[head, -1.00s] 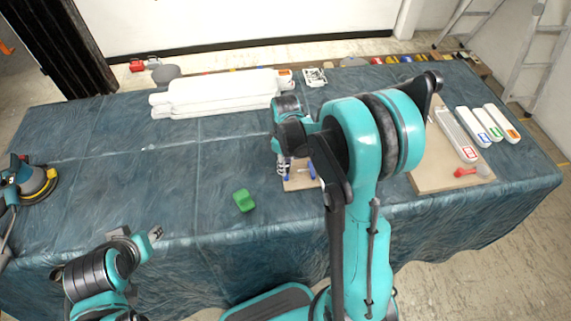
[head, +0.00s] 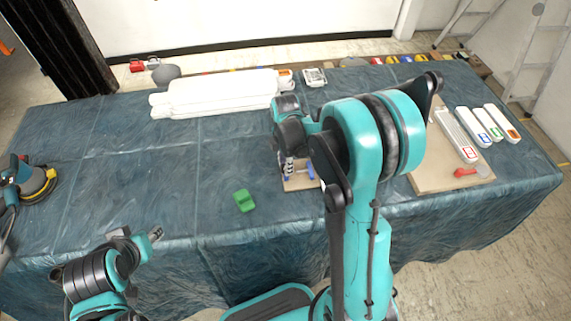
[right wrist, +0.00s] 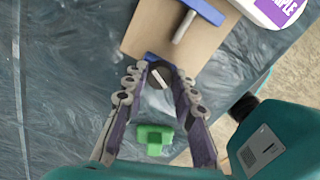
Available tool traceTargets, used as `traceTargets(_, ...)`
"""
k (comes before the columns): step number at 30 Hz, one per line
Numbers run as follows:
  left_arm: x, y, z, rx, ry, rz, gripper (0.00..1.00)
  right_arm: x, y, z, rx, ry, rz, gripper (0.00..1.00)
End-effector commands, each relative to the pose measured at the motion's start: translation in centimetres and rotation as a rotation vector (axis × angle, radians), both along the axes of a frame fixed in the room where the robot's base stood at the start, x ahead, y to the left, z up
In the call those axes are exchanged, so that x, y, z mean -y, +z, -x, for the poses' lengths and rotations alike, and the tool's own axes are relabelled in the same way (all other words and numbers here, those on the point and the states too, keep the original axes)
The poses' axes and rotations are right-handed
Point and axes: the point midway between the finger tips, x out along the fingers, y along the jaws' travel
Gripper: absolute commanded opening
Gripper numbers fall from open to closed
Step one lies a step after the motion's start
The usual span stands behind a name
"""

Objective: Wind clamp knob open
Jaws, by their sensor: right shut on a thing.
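The clamp knob (right wrist: 160,75) is a dark round piece with a pale bar mark, seen between my right fingertips in the right wrist view. My right gripper (right wrist: 160,82) is shut on it, a finger at each side. A blue clamp bar (right wrist: 203,8) with a grey screw rod stands on the tan board (right wrist: 150,32). In the head view my right gripper (head: 289,172) is over the small board (head: 300,183), and my arm hides much of the clamp. My left gripper (head: 155,234) is by the front table edge, far from the clamp; its jaw opening is unclear.
A green block (head: 243,200) lies left of the small board. White rolls (head: 215,90) lie at the back. A larger board (head: 430,180) with a red tool (head: 466,172) and several white labelled containers (head: 478,125) are at right. The left tabletop is mostly clear.

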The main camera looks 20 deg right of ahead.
Motion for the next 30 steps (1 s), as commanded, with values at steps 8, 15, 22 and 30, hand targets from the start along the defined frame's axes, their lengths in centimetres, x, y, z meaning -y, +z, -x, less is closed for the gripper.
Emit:
traceTargets(8,0.0,-0.02,0.0,0.0,0.0,0.0,0.4,-0.03,0.01,-0.03,0.001,0.191,-0.001,0.0)
traceTargets(15,0.0,-0.03,0.0,0.0,0.0,0.0,0.4,-0.03,0.0,-0.02,0.001,0.285,-0.001,0.0)
traceTargets(22,0.0,-0.04,0.0,0.0,0.0,0.0,0.4,-0.04,0.0,-0.01,0.001,0.317,-0.001,0.0)
traceTargets(30,0.0,-0.04,0.0,0.0,0.0,0.0,0.4,-0.04,0.0,-0.01,0.0,0.319,-0.001,0.0)
